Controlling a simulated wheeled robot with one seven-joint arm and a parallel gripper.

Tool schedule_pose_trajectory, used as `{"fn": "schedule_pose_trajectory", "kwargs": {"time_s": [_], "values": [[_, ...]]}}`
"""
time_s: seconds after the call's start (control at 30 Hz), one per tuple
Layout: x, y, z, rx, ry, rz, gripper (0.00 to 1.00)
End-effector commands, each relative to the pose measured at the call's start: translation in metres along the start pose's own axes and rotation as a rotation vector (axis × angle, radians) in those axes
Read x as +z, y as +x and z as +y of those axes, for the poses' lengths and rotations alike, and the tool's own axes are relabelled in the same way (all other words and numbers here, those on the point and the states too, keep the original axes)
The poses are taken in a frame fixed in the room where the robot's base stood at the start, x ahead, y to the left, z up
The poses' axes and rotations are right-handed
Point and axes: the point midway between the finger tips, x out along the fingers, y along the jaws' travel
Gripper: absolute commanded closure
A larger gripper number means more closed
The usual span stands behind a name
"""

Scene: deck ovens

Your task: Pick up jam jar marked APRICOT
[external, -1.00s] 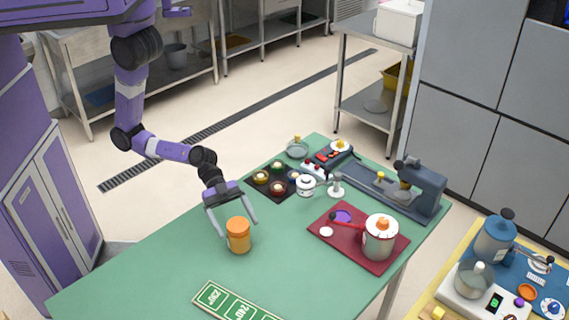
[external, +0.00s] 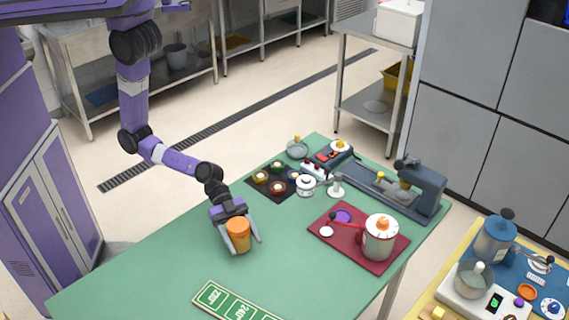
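An orange jar (external: 238,233) stands upright on the green table (external: 150,265); no label can be read on it from here. My gripper (external: 243,243) is lowered around the jar, with one finger on its left side and the other on its right. The fingers are spread about the jar's width. Whether they touch the jar cannot be told at this size.
A red tray (external: 330,248) with a lidded pot (external: 380,236) is to the right. A dark mat (external: 262,193) with several small jars lies behind. The table left of the jar is clear.

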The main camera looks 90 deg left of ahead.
Motion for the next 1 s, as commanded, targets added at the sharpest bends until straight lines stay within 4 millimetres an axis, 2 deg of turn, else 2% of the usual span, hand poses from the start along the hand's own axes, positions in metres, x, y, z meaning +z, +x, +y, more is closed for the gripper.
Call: {"fn": "schedule_pose_trajectory", "kwargs": {"time_s": [0.03,0.2,0.23,0.47,0.67,0.87,1.0], "values": [[0.000,0.000,0.000,0.000,0.000,0.000,0.65],[0.000,0.000,0.000,-0.001,0.000,0.000,0.98],[-0.002,0.000,-0.001,-0.001,0.000,0.003,1.00],[-0.002,-0.001,-0.001,-0.001,0.000,0.003,1.00],[-0.012,-0.004,0.000,0.000,0.002,0.004,1.00],[-0.044,-0.017,-0.001,-0.002,0.003,0.007,1.00],[-0.082,-0.033,-0.001,-0.002,0.004,0.009,1.00]]}}
